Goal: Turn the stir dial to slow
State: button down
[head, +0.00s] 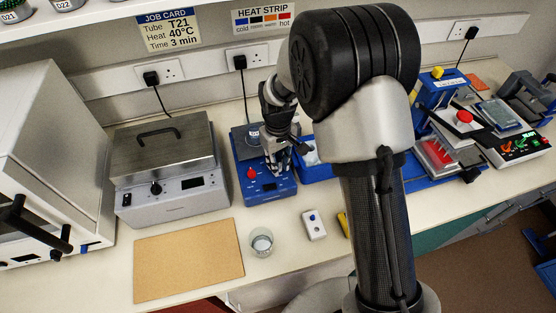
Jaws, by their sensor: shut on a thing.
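The blue hotplate stirrer (268,192) stands on the bench left of my arm, with a dark top plate at its back. A red knob (252,173) shows on the left of its front panel, and a small display lies below it. My gripper (282,168) points down at the right of the front panel. It is shut on the stir dial there. The dial is hidden behind the fingers, so its setting and markings cannot be read.
A metal-lidded bath (165,195) stands close left of the stirrer. A blue tray (316,174) is close on its right, partly behind my arm. In front are a cork mat (188,262), a glass beaker (262,242) and a small white box (314,225).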

jog(key=shift+m, duration=1.6)
jog(key=c, duration=1.4)
grip_release()
jog(key=shift+r, duration=0.1)
notch_tip(320, 180, up, 12)
jog(key=shift+f, duration=0.1)
